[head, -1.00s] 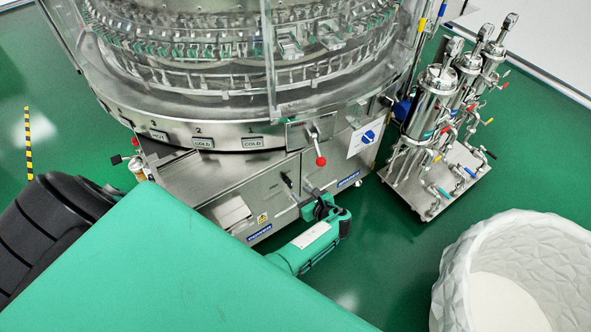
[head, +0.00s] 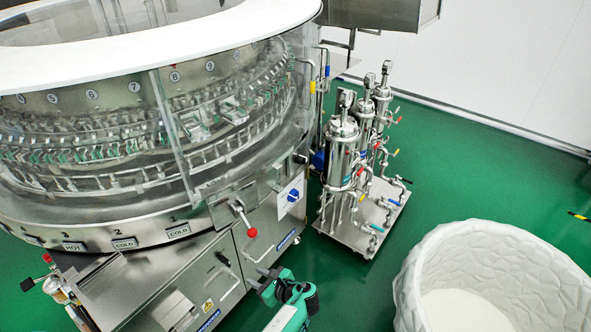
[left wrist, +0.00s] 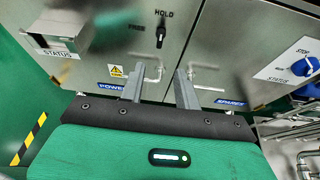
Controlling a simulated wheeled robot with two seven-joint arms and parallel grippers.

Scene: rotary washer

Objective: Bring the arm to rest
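My left gripper (head: 264,281) shows at the bottom of the head view, at the end of a green forearm, in front of the washer's steel cabinet. In the left wrist view its two grey fingers (left wrist: 160,76) stand apart with nothing between them. They point at the cabinet front, near the power and spares labels. I cannot tell the exact gap to the panel. My right gripper is in neither view.
The round rotary washer (head: 120,235) fills the left, with a red-knobbed lever (head: 251,232) above my gripper. A HOLD/FREE switch (left wrist: 160,36) is on its cabinet. A filter cart (head: 360,225) and white textured bin (head: 410,285) stand right. Green floor lies between them.

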